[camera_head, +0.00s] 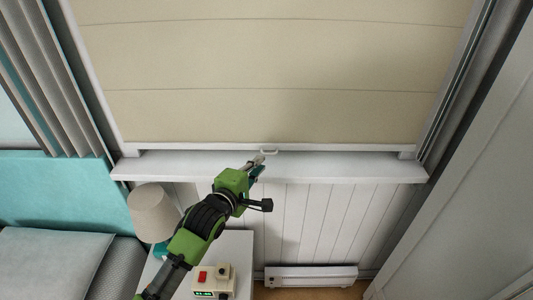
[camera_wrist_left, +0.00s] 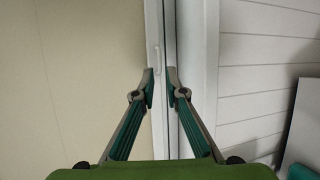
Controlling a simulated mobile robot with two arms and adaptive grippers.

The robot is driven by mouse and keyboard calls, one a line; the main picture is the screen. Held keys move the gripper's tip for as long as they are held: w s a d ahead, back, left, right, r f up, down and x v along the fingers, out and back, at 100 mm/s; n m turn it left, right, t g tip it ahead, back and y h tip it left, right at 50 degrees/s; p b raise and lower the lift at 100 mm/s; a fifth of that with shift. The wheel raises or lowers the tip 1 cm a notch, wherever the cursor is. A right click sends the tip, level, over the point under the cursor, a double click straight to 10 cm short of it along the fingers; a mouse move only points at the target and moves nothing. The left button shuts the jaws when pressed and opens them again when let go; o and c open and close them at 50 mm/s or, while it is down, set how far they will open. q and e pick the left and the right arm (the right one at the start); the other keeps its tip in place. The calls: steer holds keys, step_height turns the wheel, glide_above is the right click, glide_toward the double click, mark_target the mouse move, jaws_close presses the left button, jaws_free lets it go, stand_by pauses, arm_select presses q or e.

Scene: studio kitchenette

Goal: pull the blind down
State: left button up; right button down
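The cream blind (camera_head: 270,75) hangs over the window, spread down close to the white sill (camera_head: 340,168). A small pale loop handle (camera_head: 269,151) sits at the middle of its bottom edge. My left gripper (camera_head: 259,160) is at this handle, just in front of the sill. In the left wrist view the handle (camera_wrist_left: 156,58) shows just beyond the fingertips, nearer the left finger. The fingers (camera_wrist_left: 160,76) stand apart with a narrow gap, and nothing is visibly clamped between them. Whether a finger touches the handle I cannot tell. My right gripper is not in view.
Grey curtains (camera_head: 55,75) hang at the left, above a bed with a pillow (camera_head: 50,262). A lamp (camera_head: 153,212) and a small device with a red button (camera_head: 212,280) stand on a white cabinet below my left arm. A heater (camera_head: 311,276) is low on the wall.

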arm_select(q)
steer(key=p, duration=0.1)
glide_above(266, 174)
steer(key=shift+d+f, duration=0.15)
steer(key=shift+f, duration=0.6)
jaws_close()
steer(key=shift+f+b, duration=1.55)
steer(key=shift+f, duration=0.8)
steer(key=shift+s, duration=0.1)
jaws_free()
steer(key=shift+f, duration=0.1)
